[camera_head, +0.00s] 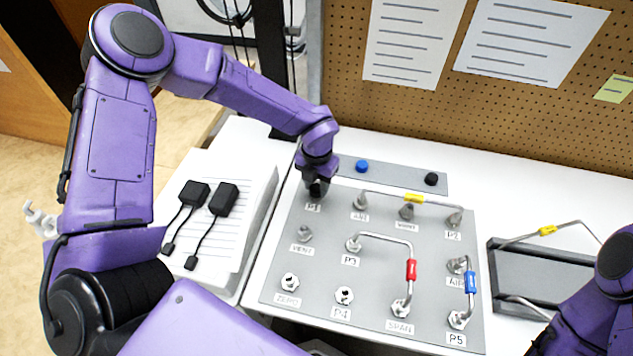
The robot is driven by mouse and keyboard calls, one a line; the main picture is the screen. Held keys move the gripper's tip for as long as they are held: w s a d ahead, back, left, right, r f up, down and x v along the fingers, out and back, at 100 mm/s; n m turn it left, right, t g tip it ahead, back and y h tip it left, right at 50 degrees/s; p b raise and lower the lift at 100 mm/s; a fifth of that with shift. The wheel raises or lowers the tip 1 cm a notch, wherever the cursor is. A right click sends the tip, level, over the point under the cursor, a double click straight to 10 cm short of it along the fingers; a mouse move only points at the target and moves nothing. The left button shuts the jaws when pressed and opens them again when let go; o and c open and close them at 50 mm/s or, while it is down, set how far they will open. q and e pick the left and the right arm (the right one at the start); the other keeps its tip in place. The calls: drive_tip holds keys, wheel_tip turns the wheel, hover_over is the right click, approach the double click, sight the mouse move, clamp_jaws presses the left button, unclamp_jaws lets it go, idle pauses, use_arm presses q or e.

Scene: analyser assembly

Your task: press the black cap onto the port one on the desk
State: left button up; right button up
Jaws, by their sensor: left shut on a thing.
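My left gripper (318,185) points down at the port labelled P1, at the top left of the grey port panel (325,250). It is shut on a small dark thing that looks like a black cap, mostly hidden by the fingers. Port one itself is hidden beneath it; its label P1 shows just in front. I cannot tell whether the cap touches the port. Another black cap (431,179) sits on the grey strip behind the panel, to the right of a blue cap (361,166). My right arm is at the lower right; its gripper is out of view.
Tubes with a yellow sleeve (414,198), a red sleeve (411,270) and a blue sleeve (471,282) bridge ports on the panel. A dark tray (545,278) with another tube stands to the right. Two black adapters (222,199) lie on papers at left. A pegboard (500,115) stands behind.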

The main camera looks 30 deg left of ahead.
use_arm(q)
drive_tip(key=o, duration=1.1)
drive_tip(key=shift+r, duration=0.1)
wheel_tip(320, 180, up, 10)
drive_tip(key=shift+r+b, duration=0.15)
drive_tip(key=shift+b, duration=0.3)
